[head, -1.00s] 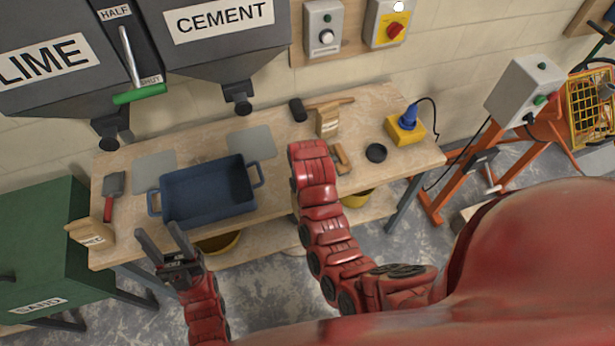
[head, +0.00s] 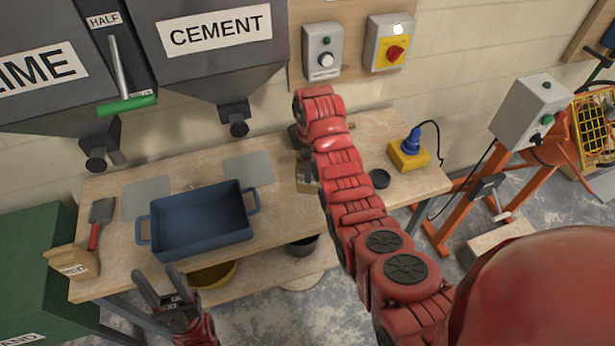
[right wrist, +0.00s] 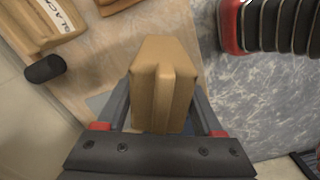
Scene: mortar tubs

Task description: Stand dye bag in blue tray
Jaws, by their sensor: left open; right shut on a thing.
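A brown paper bag (right wrist: 163,85) is between the fingers of my right gripper (right wrist: 160,112) in the right wrist view; its label does not show. In the head view a tan part of it (head: 308,182) shows beside my right arm, which hides most of that gripper. The blue tray (head: 203,222) lies on the bench to the left of it, looking empty. A second bag, marked BLACK (right wrist: 45,22), lies in the wrist view's top left corner. My left gripper (head: 158,284) is open and empty in front of the bench, below the tray.
Grey plates (head: 248,170) lie behind the tray. A yellow box with a blue plug (head: 409,153) and a black disc (head: 379,179) are at right. Hoppers (head: 205,50) hang above.

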